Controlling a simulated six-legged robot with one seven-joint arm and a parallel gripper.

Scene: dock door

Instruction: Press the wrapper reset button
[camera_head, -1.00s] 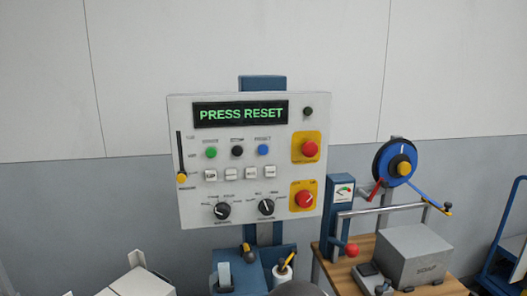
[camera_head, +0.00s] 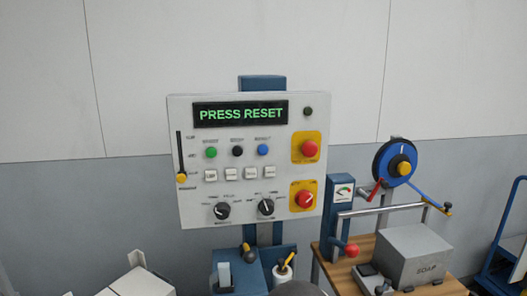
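The white control panel (camera_head: 272,181) faces me on a blue post. Its display (camera_head: 240,114) reads "PRESS RESET" in green. Below it sit a green button (camera_head: 211,153), a black button (camera_head: 237,152) and a blue button (camera_head: 263,150) in a row. The labels above them are too small to read surely, so I cannot tell which is the reset. Two red mushroom buttons on yellow plates, the upper (camera_head: 310,148) and the lower (camera_head: 305,198), are at the panel's right. My gripper is not in view.
A row of white keys (camera_head: 231,174), two black knobs (camera_head: 223,211) and a yellow-handled slider (camera_head: 182,177) share the panel. The space before the panel looks clear.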

